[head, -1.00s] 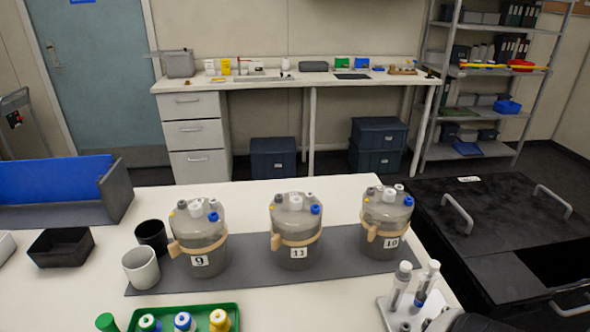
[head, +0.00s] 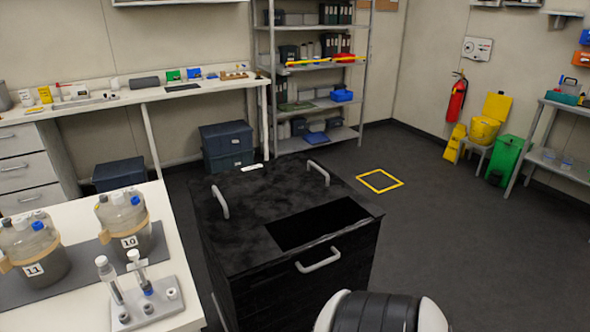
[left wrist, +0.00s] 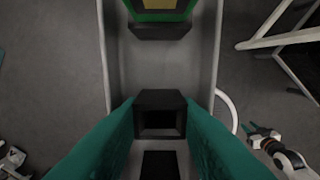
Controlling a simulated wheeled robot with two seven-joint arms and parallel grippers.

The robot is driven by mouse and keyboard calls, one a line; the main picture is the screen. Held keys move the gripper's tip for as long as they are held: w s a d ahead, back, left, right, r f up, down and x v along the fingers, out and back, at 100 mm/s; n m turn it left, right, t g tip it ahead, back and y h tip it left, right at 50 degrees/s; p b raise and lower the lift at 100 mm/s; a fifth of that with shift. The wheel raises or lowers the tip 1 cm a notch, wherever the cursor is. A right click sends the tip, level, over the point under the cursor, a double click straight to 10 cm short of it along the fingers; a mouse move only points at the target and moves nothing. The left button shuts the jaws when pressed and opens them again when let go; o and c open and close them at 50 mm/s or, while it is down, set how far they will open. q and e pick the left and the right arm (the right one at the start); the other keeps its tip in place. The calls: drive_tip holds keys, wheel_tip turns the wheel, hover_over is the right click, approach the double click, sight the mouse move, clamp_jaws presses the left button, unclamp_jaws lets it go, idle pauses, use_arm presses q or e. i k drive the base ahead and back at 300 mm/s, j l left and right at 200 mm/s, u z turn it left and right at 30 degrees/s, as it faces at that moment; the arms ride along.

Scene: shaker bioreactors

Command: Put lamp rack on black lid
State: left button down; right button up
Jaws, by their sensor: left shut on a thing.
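The black lid (head: 240,215) is the dark top of a black cabinet in the head view, with grey handles and an open rectangular gap at its right front. In the left wrist view my left gripper (left wrist: 160,118) has teal fingers shut on a black block of a long grey rack (left wrist: 165,68), which I take for the lamp rack. A green and yellow piece sits at its far end. Floor shows around the rack. My right gripper (left wrist: 262,134) appears small at lower right, its tips apart and empty. Neither gripper shows in the head view.
The white table (head: 75,212) left of the cabinet holds numbered bioreactors (head: 127,225) and a grey tube rack (head: 147,300). A small white item (head: 252,167) lies at the lid's back edge. Floor to the right is open around a yellow square (head: 380,181).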

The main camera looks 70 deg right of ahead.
sight(272, 190)
drive_tip(key=k+l+z, duration=0.15)
drive_tip(key=z, duration=0.25)
drive_tip(key=k+l+z, duration=0.2)
drive_tip(key=z, duration=0.2)
drive_tip(key=k+l+z, duration=0.1)
drive_tip(key=z, duration=0.3)
drive_tip(key=l, duration=0.1)
